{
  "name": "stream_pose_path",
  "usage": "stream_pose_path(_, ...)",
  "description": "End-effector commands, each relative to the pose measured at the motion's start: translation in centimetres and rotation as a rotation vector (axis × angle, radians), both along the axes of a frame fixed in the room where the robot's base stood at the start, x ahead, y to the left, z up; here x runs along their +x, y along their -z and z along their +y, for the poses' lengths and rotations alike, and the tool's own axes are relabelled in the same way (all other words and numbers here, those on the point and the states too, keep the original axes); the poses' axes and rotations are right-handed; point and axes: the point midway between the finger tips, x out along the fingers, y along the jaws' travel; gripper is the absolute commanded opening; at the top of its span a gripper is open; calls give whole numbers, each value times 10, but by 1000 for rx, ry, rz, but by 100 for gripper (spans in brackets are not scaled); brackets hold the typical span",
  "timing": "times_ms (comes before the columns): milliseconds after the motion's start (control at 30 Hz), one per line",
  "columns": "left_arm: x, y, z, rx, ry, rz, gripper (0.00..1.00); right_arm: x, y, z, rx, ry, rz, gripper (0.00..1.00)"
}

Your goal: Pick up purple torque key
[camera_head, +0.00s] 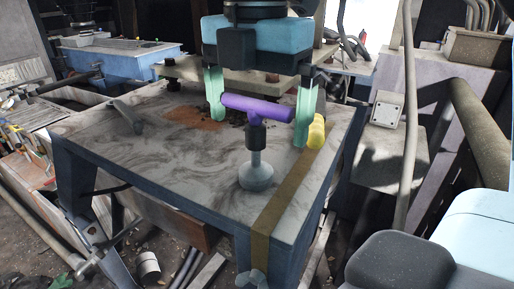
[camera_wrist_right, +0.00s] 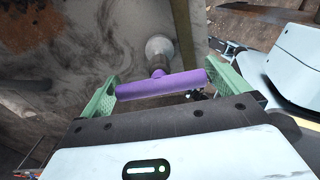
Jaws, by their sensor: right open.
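The purple torque key (camera_head: 256,108) has a T-shaped handle with a dark collar and a grey round foot below. It stands upright on the marbled tabletop (camera_head: 170,160), near the table's right edge. My right gripper (camera_head: 262,112) is open, with its pale green fingers on either side of the purple crossbar. In the right wrist view the crossbar (camera_wrist_right: 162,85) lies across the gap between the fingers (camera_wrist_right: 165,90), and its ends are close to both. I cannot tell whether either finger touches it. My left gripper is not in view.
A yellow object (camera_head: 317,131) is beside the right finger. A brown strip (camera_head: 283,195) runs along the table's right side. A grey bracket-like piece (camera_head: 128,115) is on the left of the tabletop. A pale conduit (camera_head: 407,110) rises to the right.

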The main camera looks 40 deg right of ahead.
Motion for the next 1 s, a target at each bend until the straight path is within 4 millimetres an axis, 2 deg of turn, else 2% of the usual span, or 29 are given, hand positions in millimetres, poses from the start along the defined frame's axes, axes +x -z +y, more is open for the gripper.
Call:
stream_pose_path(100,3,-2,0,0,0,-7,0,0,14,0,0,-1,1,100)
stream_pose_path(200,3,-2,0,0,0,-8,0,0,20,0,0,-1,-1,100)
stream_pose_path(433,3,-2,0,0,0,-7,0,0,21,0,0,0,-2,100)
stream_pose_path(733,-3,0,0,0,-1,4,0,0,21,0,-2,0,-2,62)
stream_pose_path(767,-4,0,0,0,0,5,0,0,20,0,0,0,-2,60)
stream_pose_path(1000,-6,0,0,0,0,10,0,0,18,0,-1,0,-3,60)
